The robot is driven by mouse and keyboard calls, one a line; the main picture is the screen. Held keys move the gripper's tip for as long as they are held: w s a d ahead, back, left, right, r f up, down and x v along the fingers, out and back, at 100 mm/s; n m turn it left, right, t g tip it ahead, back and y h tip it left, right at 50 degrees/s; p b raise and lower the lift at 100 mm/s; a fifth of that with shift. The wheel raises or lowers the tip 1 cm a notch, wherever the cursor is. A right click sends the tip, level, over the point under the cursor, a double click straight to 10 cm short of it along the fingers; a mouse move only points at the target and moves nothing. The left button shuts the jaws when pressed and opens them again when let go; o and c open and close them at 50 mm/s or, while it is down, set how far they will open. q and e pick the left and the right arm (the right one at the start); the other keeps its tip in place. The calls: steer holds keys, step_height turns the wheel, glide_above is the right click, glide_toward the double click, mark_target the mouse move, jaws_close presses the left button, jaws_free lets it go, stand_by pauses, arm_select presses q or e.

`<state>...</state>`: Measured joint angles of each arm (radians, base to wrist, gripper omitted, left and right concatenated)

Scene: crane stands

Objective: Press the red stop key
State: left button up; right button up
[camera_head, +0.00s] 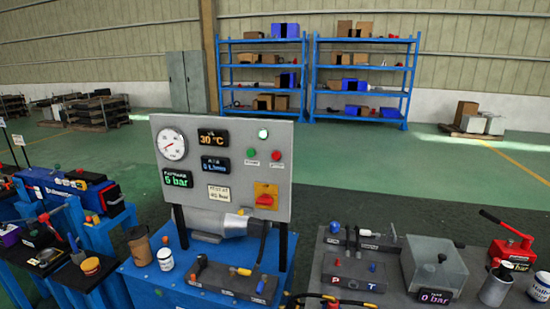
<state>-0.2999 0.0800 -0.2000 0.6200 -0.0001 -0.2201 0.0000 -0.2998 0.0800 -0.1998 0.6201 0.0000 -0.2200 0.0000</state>
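A grey control panel (225,185) stands upright on the blue bench left of the picture's middle. A small round red key (277,155) is on its upper right part, with a small label under it too small to read. A green key (252,153) sits just left of the red one, and a pale round lamp (263,134) is above them. Nothing covers the red key. Neither of my grippers shows in the head view.
The panel also carries a round gauge (172,144) and lit displays. A motor, mug and tin stand on the blue bench (150,285). The space before the panel's face is clear.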

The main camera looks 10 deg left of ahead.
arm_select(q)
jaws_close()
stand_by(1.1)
